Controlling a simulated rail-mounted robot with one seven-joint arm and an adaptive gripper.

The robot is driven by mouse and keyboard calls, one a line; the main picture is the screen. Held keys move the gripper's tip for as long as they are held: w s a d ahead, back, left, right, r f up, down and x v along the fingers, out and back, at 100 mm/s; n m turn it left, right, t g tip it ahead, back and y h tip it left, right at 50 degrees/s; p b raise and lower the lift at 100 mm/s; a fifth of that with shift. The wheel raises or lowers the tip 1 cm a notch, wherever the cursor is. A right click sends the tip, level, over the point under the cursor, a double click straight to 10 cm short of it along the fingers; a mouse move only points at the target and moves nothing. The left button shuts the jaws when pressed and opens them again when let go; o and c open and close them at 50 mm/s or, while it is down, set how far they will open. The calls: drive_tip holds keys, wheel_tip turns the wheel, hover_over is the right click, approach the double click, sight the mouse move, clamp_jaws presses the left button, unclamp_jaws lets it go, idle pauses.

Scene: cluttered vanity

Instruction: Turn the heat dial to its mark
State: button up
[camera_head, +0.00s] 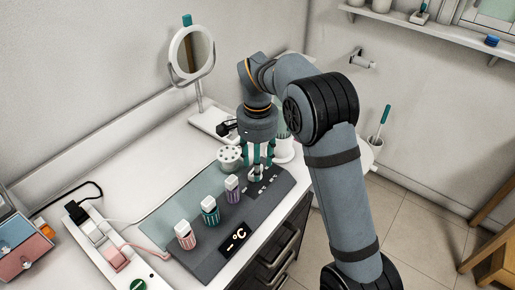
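A dark grey panel (218,254) lies on the white vanity top, with a "°C" display at its front end. The heat dial (257,176) is a small pale knob at the panel's far right end, with small marks beside it. My gripper (257,163) points down over the dial. Its teal fingers are spread apart, with the dial between or just below their tips. I cannot tell whether any finger touches the dial. The dial's pointer and its target mark are too small to read.
Several capped rollers, one of them purple (233,190), stand on the panel left of the dial. A white holed holder (229,158) and a white cup (284,149) are close to my gripper. A round mirror (190,54) stands behind. A power strip (105,245) lies at left.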

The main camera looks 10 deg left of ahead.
wheel_tip(320, 180, up, 10)
drive_tip(key=shift+r, duration=0.2)
idle(0.5)
wheel_tip(320, 180, down, 12)
drive_tip(key=shift+f, duration=0.1)
idle(0.5)
